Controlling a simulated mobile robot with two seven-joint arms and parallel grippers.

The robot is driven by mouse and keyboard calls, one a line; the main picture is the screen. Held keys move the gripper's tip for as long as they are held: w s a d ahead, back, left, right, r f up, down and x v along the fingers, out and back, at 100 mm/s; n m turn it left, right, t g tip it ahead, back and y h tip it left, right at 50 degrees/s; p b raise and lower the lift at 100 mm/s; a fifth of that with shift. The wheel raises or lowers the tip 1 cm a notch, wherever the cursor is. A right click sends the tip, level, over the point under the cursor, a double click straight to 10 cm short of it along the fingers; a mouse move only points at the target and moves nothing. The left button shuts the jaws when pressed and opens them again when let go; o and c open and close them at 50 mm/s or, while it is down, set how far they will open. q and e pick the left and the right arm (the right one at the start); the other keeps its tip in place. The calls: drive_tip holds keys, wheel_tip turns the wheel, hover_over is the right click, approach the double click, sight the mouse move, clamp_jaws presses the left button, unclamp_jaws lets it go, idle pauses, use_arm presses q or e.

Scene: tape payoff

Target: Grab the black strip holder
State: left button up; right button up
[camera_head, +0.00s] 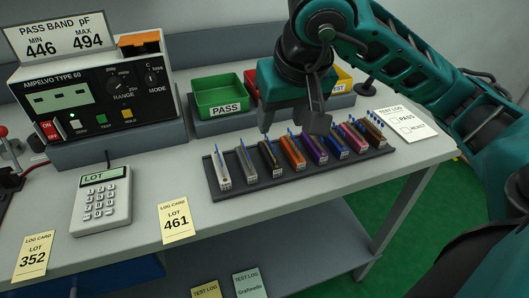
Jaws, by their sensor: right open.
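Several slim strip holders stand in a row on a dark rack (300,172) on the bench, in colours from white at the left through orange, purple and blue to brown at the right. The third from the left looks the darkest, and I take it for the black strip holder (270,158). My right gripper (291,127) comes down from the upper right, open and empty, with its fingers behind and above the middle of the row. It looks apart from the black holder, though the gap is hard to judge. My left gripper is out of view.
A green PASS bin (218,95) stands behind the rack, with a partly hidden red bin and a yellow bin beside it. A meter (95,90), a keypad (101,200) and lot cards (176,220) are at the left. A log sheet (402,124) lies at the right.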

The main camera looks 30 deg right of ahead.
sight(270, 141)
drive_tip(key=b+x, duration=0.1)
drive_tip(key=x, duration=0.5)
drive_tip(key=shift+w+d+f, duration=0.1)
drive_tip(key=shift+w+f, duration=0.1)
drive_tip(key=shift+f, duration=0.15)
drive_tip(key=x, duration=0.5)
drive_tip(key=shift+w+f, duration=0.2)
drive_tip(key=shift+w, duration=0.3)
clamp_jaws()
